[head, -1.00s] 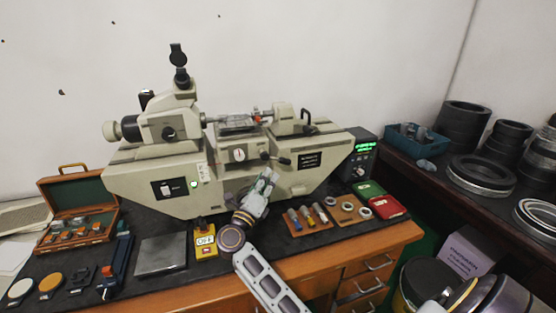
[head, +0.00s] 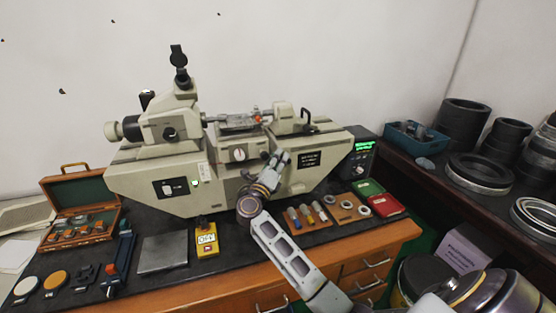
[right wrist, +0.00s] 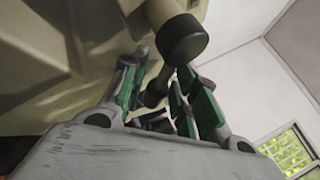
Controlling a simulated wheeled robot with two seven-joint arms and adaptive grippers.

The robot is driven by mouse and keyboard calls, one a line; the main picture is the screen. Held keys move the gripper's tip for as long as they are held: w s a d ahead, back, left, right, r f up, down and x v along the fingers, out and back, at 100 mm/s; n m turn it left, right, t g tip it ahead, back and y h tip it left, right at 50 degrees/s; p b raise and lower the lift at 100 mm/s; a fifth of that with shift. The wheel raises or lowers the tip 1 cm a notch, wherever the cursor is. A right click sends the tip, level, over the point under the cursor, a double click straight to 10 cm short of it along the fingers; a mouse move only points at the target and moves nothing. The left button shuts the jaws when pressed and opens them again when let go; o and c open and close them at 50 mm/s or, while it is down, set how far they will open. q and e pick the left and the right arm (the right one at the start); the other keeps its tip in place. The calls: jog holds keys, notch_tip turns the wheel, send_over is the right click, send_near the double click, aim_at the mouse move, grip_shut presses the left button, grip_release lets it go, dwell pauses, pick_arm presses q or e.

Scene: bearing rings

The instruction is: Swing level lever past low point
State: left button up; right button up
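The pale grey-green measuring machine (head: 230,180) stands on the bench. My right gripper (head: 279,156) is raised in front of the machine's centre, at the level lever, whose black knob end is hidden behind it in the head view. In the right wrist view the gripper (right wrist: 160,78) has its green-padded fingers apart. A thick black knob (right wrist: 184,40) lies just beyond the fingertips, and a rod with a smaller dark end (right wrist: 152,96) shows between the fingers. I cannot tell whether either finger touches it. My left gripper is not in view.
A yellow block (head: 206,243), a grey plate (head: 163,253) and a wooden case (head: 78,222) lie on the bench at left.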

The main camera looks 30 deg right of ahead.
grip_shut()
jog(key=shift+n+t, duration=0.3)
jog(key=shift+n, duration=0.1)
jog(key=n+t, duration=0.1)
jog(key=r+n+t, duration=0.1)
jog(key=shift+d+n, duration=0.2)
jog(key=shift+n, duration=0.1)
jog(key=n+t, duration=0.1)
jog(key=r+n+t, duration=0.1)
jog(key=n, duration=0.1)
jog(key=shift+s+r+t, duration=0.1)
jog(key=shift+r+t, duration=0.05)
jog(key=shift+t, duration=0.15)
jog(key=shift+a+r+n+t+y, duration=0.1)
jog(key=shift+r+n+t+y, duration=0.2)
jog(key=shift+n+t+y, duration=0.7)
jog(key=shift+a+r+n+t+y, duration=0.1)
jog(key=shift+r+n+t, duration=0.35)
jog(key=shift+n, duration=1.1)
jog(key=shift+r+n+t+y, duration=0.15)
jog(key=shift+n+t+y, duration=0.35)
jog(key=shift+n+t, duration=0.6)
grip_release()
